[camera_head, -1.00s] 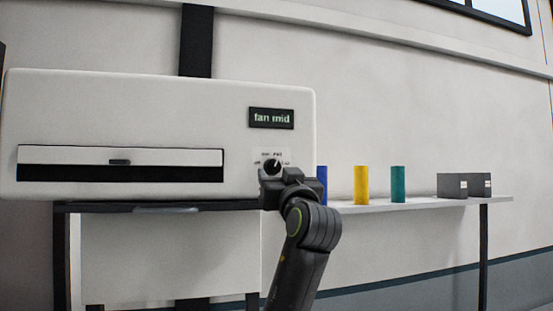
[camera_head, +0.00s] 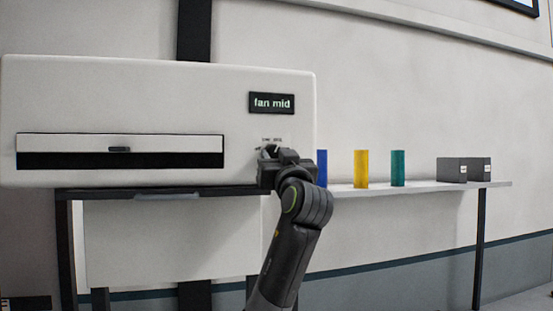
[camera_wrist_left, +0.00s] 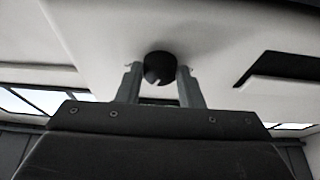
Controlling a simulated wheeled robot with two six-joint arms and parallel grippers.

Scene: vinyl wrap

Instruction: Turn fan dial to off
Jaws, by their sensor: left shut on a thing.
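The fan dial (camera_wrist_left: 160,66) is a round black knob with a white mark, on the front of the white machine (camera_head: 120,90). In the left wrist view it sits between the two fingertips of my left gripper (camera_wrist_left: 160,76), which is shut on it. In the head view my left gripper (camera_head: 275,155) covers most of the dial and part of its printed labels. The black display (camera_head: 271,103) above the dial reads "fan mid". My right gripper is not in view.
The machine has a dark slot (camera_head: 120,160) at its left.

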